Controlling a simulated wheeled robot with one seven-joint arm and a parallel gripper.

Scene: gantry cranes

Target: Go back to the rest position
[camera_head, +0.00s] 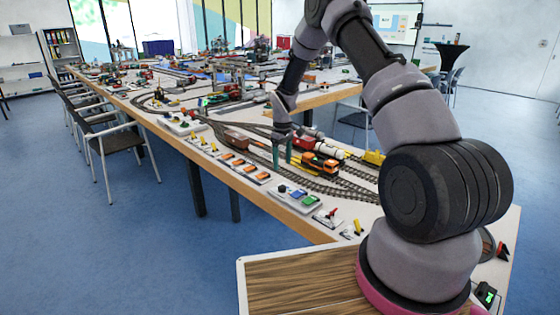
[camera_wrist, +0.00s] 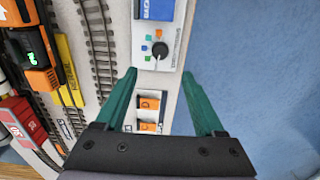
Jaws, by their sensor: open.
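My gripper (camera_head: 282,148) hangs from my raised arm over the model railway table (camera_head: 257,188), near its front edge. In the wrist view my gripper (camera_wrist: 168,82) shows two green fingers spread apart with nothing held between them. Below the fingers is a white control panel (camera_wrist: 142,62) with a black knob (camera_wrist: 160,49). Small orange switches (camera_wrist: 148,115) show between the fingers. How far the fingertips are above the table is hard to tell.
An orange locomotive (camera_head: 320,165) and a red wagon (camera_head: 236,140) stand on the tracks near my gripper. A control box (camera_head: 297,197) lies at the table's edge. A chair (camera_head: 120,145) stands at the left. The blue floor (camera_head: 120,240) in front of the table is clear.

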